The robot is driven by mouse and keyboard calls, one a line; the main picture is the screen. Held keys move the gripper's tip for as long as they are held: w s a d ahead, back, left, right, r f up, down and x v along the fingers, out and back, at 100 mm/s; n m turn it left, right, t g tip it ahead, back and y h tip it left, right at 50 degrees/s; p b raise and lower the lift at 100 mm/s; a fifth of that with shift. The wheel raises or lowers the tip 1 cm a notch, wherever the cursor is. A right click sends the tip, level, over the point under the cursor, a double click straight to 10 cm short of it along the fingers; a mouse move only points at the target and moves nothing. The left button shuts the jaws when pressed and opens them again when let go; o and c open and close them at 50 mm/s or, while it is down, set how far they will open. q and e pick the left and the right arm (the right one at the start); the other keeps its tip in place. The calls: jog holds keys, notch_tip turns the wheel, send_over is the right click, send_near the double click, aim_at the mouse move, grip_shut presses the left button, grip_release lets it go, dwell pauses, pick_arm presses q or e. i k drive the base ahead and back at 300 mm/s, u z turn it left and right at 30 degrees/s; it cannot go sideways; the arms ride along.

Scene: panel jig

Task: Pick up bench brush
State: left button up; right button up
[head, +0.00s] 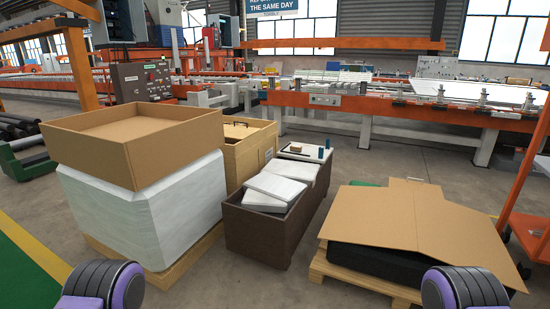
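I cannot make out a bench brush for certain in the head view. A small brown item (295,147) and small dark blue items (324,149) sit on a white top (301,155) at the far end of the dark brown crate; they are too small to identify. A brown object (518,82) lies on the far bench at the right, also too small to tell. Neither gripper is in view; only purple and black parts of my own arms show at the bottom edge.
A cardboard tray (135,150) sits on a white wrapped block (150,215) at the left. The dark brown crate (255,235) holds white packs (284,186). Flat cardboard (415,222) covers a black load on a pallet at the right. Grey floor is clear at front centre.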

aim_at(293, 149)
jog(key=u, duration=0.2)
jog(key=i, duration=2.6)
jog(key=z, duration=0.35)
jog(key=i, duration=0.65)
jog(key=z, duration=2.05)
jog(key=k, duration=2.9)
jog(key=u, duration=3.4)
